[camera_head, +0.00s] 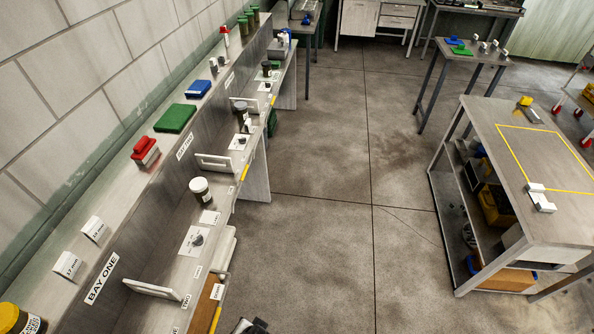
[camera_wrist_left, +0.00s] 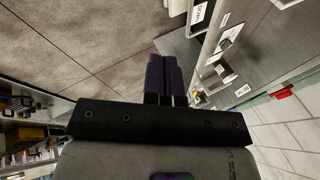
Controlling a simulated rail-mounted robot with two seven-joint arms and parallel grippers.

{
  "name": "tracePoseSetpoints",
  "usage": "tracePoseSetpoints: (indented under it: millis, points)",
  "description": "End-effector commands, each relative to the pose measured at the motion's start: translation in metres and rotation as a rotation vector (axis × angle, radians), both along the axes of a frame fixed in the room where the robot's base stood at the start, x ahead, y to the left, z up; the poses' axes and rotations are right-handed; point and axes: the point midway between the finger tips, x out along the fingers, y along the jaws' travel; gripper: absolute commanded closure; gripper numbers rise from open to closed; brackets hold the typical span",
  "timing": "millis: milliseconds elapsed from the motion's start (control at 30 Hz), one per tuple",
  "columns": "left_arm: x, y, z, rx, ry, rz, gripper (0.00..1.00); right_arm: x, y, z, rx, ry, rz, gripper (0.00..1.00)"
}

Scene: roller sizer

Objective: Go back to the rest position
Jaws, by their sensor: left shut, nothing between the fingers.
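My left gripper (camera_wrist_left: 166,78) shows in the left wrist view, its dark fingers together with nothing between them. It is over open floor beside the bench, clear of any object. In the head view only a small dark part of my arm or gripper shows at the bottom edge, mostly cut off. My right gripper is in neither view.
A long bench with bays (camera_head: 150,258) runs along the left wall, carrying a white-lidded jar (camera_head: 200,190), a green box (camera_head: 175,118) and a red block (camera_head: 144,147). A table with yellow lines (camera_head: 510,165) stands at right. The floor (camera_head: 330,230) between is clear.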

Motion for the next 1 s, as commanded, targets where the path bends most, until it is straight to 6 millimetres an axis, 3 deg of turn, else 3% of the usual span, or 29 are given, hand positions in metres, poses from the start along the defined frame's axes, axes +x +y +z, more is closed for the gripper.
tracePoseSetpoints:
  millis: [33, 167, 300, 433, 500, 600, 733, 1000]
  points:
    - [0.004, -0.002, 0.025, -0.083, -0.024, 0.004, 1.0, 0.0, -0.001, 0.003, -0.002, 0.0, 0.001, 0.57]
    - [-0.006, 0.001, 0.092, -0.303, -0.076, 0.013, 1.0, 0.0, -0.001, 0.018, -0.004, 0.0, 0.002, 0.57]
    - [-0.035, 0.018, 0.161, -0.473, -0.137, 0.046, 1.0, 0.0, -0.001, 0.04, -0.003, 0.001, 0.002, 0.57]
    - [-0.072, 0.043, 0.207, -0.522, -0.17, 0.097, 1.0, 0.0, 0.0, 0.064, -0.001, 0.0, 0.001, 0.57]
    - [-0.089, 0.056, 0.214, -0.508, -0.158, 0.129, 1.0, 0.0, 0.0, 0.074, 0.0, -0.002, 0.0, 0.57]
    - [-0.112, 0.066, 0.21, -0.487, -0.104, 0.165, 1.0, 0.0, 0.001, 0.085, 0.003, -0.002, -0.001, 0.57]
    - [-0.136, 0.068, 0.206, -0.477, -0.045, 0.181, 1.0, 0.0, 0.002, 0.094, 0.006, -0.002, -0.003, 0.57]
    - [-0.15, 0.067, 0.202, -0.474, -0.01, 0.188, 1.0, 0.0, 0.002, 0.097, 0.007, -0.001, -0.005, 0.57]
